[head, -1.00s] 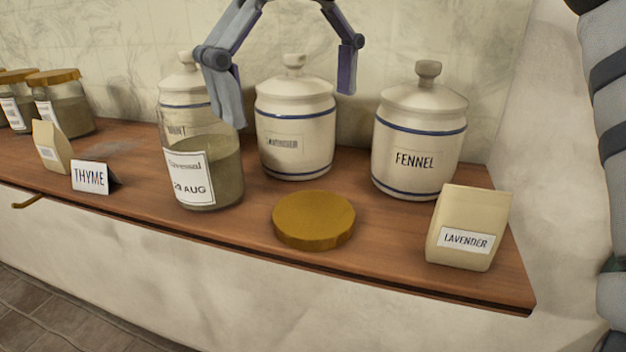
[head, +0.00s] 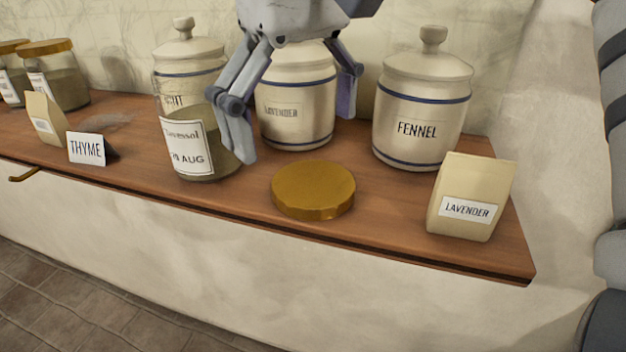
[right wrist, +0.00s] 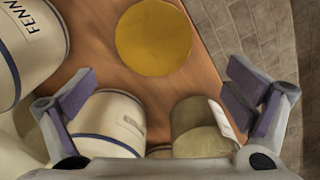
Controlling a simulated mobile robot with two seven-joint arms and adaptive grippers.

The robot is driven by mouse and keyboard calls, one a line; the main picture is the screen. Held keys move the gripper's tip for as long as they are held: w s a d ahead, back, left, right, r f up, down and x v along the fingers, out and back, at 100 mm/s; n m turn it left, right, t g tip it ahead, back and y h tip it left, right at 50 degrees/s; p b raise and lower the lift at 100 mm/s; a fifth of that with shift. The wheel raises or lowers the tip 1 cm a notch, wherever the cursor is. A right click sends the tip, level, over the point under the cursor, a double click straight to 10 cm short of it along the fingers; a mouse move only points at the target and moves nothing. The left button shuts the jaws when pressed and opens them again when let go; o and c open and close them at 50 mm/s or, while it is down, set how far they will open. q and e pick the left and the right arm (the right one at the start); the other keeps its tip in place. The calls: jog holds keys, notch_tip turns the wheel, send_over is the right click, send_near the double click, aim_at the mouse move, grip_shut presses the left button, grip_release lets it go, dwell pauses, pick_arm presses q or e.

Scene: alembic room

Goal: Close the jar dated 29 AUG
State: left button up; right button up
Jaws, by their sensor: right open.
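The glass jar (head: 186,148) dated 29 AUG stands upright on the wooden shelf, partly filled with a greenish-brown powder, with no lid on it. It also shows in the right wrist view (right wrist: 197,128). A round golden lid (head: 313,186) lies flat on the shelf to the jar's right, near the front edge; it also shows in the right wrist view (right wrist: 153,38). My right gripper (head: 293,132) is open and empty, above and behind the lid, in front of the LAVENDER canister. One finger overlaps the jar's right side in the head view. My left gripper is not in view.
White canisters stand behind: LAVENDER (head: 297,112), FENNEL (head: 420,115) and one behind the jar (head: 187,60). A LAVENDER packet (head: 470,195) stands right of the lid. A THYME card (head: 87,149), a packet (head: 45,118) and lidded jars (head: 62,88) are at left.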

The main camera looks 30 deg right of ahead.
aim_at(310, 179)
jog(key=f, duration=0.2)
jog(key=s+d+f, duration=0.1)
jog(key=f, duration=0.1)
jog(key=shift+f, duration=0.1)
jog(key=shift+a+f, duration=0.1)
jog(key=shift+f, duration=0.4)
jog(key=c, duration=0.9)
